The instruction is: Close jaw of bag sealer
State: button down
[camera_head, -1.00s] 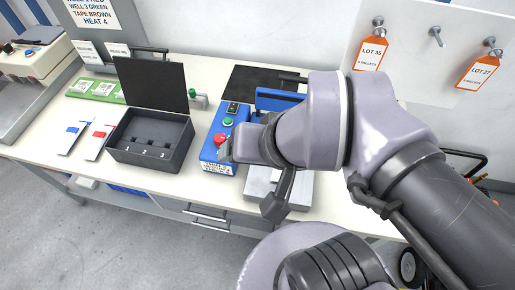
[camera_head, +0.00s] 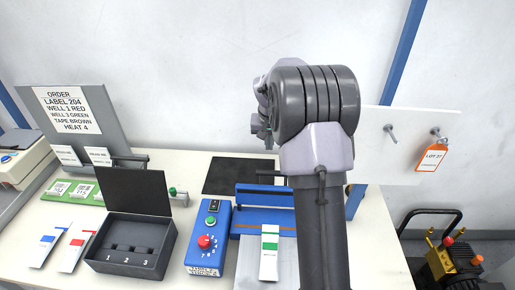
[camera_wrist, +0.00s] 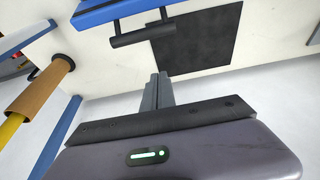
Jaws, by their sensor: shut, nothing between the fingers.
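The bag sealer has a blue control box (camera_head: 208,240) with a green button and red dial. Its blue upper jaw (camera_head: 264,189) stands raised above the lower bar with its brown strip (camera_head: 262,216). The right end of the jaw is hidden by my arm. A white bag with a green band (camera_head: 269,258) lies at the sealer's front, on the grey plate. In the wrist view the blue jaw (camera_wrist: 105,12) and its dark handle (camera_wrist: 142,39) are at the top. My gripper (camera_wrist: 158,82) is shut and empty, apart from the handle; the head view mostly hides it behind my wrist.
A black mat (camera_head: 235,174) lies behind the sealer. Left are an open dark box (camera_head: 130,255) with numbered wells, two pouches and a green board (camera_head: 72,192). A white panel with an orange tag (camera_head: 433,154) hangs right. The wrist view shows a brown roll (camera_wrist: 38,88).

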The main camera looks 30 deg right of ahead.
jog(key=b+x, duration=0.3)
jog(key=x, duration=0.6)
jog(key=shift+s+a+r, duration=0.1)
jog(key=shift+s+a, duration=0.5)
jog(key=shift+s, duration=0.25)
jog(key=shift+s+a, duration=0.6)
jog(key=shift+s, duration=0.25)
jog(key=shift+b, duration=0.35)
